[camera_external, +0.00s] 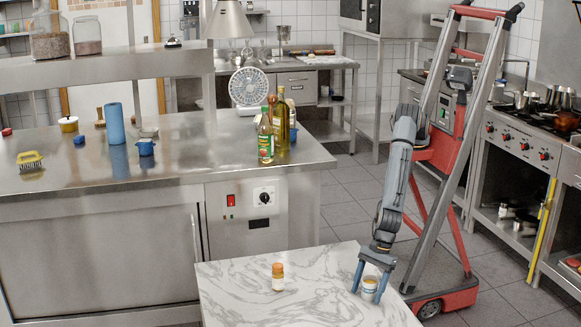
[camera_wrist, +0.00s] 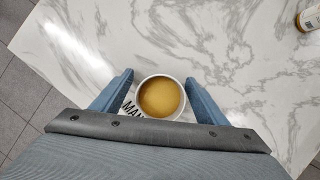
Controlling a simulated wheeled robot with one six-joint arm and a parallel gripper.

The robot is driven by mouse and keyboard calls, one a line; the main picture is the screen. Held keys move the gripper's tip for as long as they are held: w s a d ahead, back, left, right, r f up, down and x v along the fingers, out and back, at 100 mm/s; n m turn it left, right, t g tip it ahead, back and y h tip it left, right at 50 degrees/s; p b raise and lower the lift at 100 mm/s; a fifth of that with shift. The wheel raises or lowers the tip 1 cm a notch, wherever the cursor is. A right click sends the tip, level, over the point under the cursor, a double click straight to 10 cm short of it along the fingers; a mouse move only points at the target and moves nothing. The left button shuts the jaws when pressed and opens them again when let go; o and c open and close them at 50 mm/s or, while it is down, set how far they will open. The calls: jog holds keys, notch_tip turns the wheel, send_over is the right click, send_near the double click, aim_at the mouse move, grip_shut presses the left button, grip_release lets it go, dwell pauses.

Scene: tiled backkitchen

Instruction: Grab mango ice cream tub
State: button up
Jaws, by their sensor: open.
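The mango ice cream tub (camera_external: 369,288) is a small white round tub with a yellow-orange top, upright on the marble table near its right side. In the wrist view the tub (camera_wrist: 160,97) lies between my two blue fingers, with part of its dark lettering showing at the lower left. My gripper (camera_external: 369,285) points down at the tub with one finger on each side. My gripper (camera_wrist: 160,90) is open, with a gap visible between the right finger and the tub. Its near side is partly hidden by my gripper body.
A small orange-capped bottle (camera_external: 278,278) stands on the marble table (camera_external: 235,290) to the left of the tub; it also shows at the wrist view's upper right corner (camera_wrist: 309,19). The table between them is clear. A steel counter (camera_external: 190,165) with bottles and a fan stands behind.

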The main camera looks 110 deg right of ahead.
jog(key=shift+f, duration=0.1)
jog(key=c, duration=1.2)
